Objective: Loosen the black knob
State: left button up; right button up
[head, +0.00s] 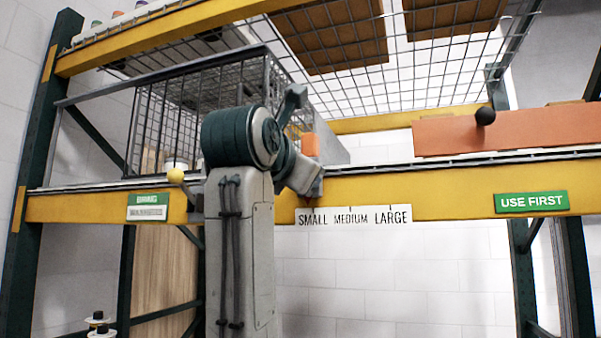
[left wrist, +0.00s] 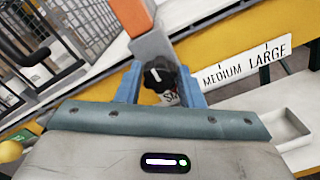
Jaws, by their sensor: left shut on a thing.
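The black knob (left wrist: 158,76) with a white mark shows in the left wrist view, just below a grey bar (left wrist: 150,45). My left gripper (left wrist: 160,92) has its two blue fingers on either side of the knob and is shut on it. The fingers hide part of the knob's sides. In the head view my left arm stands in front of the shelf, and it hides the knob and fingertips. My right gripper is in neither view.
A yellow beam (head: 450,190) carries a SMALL MEDIUM LARGE strip (head: 353,216). A wire cage (head: 165,125) stands at the left. A yellow ball (head: 175,175) sits at the beam's left. Another black ball knob (head: 485,116) is on an orange panel (head: 440,135) at the right.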

pick_arm(q)
jog(key=o, duration=1)
jog(key=b+v, duration=0.1)
jog(key=v, duration=0.9)
jog(key=shift+s+a+b, duration=0.1)
jog(key=shift+s+b, duration=0.2)
jog(key=shift+s, duration=0.05)
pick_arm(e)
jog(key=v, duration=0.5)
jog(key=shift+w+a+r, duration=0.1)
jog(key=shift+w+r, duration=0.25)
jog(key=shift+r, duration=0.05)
pick_arm(q)
jog(key=shift+f, duration=0.1)
